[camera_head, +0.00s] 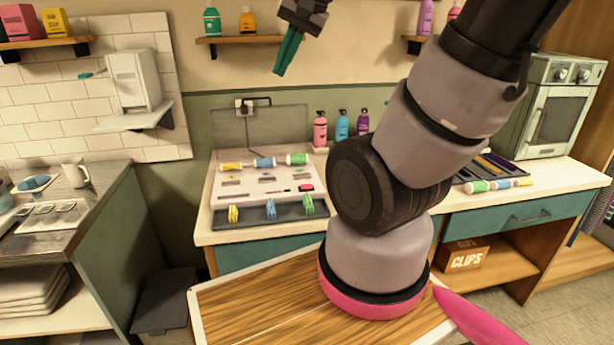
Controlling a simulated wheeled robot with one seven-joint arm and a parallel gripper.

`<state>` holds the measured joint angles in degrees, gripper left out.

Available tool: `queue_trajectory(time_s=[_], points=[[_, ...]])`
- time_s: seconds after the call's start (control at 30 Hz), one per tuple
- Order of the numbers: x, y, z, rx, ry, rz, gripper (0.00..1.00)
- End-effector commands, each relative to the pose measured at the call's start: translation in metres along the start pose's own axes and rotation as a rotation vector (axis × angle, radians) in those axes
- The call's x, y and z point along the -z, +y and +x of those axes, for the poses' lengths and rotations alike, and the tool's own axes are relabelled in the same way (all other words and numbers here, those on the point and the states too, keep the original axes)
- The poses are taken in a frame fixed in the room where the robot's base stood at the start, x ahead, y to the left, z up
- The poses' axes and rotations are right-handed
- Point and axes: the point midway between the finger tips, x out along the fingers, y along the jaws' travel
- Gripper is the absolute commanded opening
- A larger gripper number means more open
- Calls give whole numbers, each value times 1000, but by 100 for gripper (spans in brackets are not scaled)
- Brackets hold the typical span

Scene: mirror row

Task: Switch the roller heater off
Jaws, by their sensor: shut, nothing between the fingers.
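The roller heater (235,187) is a white, low, slanted box on the counter in the middle of the head view. Yellow, blue and green rollers sit along its top. A small red switch (306,188) shows at the right of its front face; I cannot tell its position. A cord rises behind the heater to a wall outlet (245,105). My gripper (281,71) has teal fingers pointing down. It is shut and empty, high above and behind the heater in the picture, well apart from it.
A dark tray (240,222) with coloured clips lies before the heater. Pink, blue and purple bottles (341,126) stand to its right. My arm hides part of the right counter, where a toaster oven (562,105) stands. A shelf (240,39) with bottles is behind my gripper.

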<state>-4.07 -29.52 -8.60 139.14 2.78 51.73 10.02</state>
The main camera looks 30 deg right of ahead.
Motion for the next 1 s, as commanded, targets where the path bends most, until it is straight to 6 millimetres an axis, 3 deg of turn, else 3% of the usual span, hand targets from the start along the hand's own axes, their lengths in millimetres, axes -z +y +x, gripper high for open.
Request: queue_trajectory(time_s=[0.37, 0.7, 1.0], points=[[65, 31, 96, -168, -126, 516, 0], [109, 89, 180, -402, -66, 925, 0], [133, 134, 220, -547, 60, 1132, 0]])
